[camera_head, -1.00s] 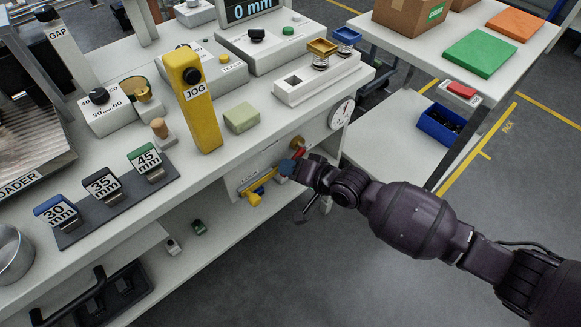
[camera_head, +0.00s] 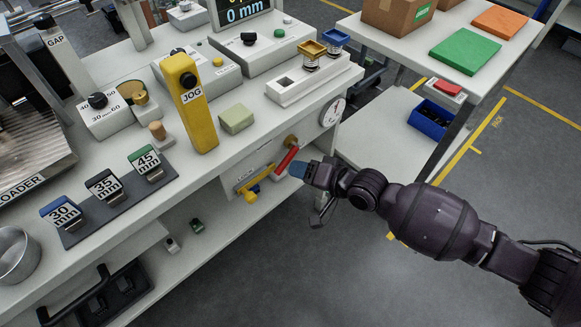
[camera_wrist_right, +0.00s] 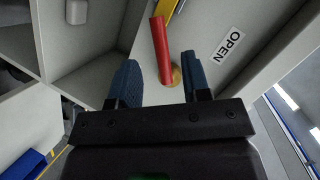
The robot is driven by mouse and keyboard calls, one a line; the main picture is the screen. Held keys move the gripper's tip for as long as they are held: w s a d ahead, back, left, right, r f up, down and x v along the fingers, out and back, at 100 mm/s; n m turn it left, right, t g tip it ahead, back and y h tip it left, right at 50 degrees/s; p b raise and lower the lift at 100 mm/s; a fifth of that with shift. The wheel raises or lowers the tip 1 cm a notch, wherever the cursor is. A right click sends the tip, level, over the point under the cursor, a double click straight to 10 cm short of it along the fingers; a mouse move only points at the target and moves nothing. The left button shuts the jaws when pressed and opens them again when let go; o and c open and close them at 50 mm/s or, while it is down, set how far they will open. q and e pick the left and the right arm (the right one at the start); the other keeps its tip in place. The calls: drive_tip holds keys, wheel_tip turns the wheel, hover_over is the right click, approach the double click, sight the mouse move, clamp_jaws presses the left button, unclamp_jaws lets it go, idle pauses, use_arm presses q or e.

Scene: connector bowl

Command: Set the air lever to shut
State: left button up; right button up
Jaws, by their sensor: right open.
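The red air lever (camera_head: 287,160) is on the front panel of the bench, below the brass fitting (camera_head: 291,141), and slants down to the left. In the right wrist view the red lever (camera_wrist_right: 161,50) runs up from its brass pivot (camera_wrist_right: 177,76), left of an OPEN label (camera_wrist_right: 229,45). My right gripper (camera_head: 297,169) is open, just right of and below the lever in the head view. In the wrist view its blue fingertips (camera_wrist_right: 160,82) are apart, with the lever's pivot end seen between them. Nothing is held. My left gripper is out of view.
A yellow handle (camera_head: 257,180) is on the same panel left of the lever. A round gauge (camera_head: 333,112) is at the bench's right end. The bench's lower shelf (camera_head: 215,234) is below. Open floor lies to the right.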

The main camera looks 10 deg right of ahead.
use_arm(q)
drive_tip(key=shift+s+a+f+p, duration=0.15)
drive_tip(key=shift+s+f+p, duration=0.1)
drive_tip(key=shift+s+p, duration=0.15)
use_arm(e)
drive_tip(key=shift+v, duration=2.4)
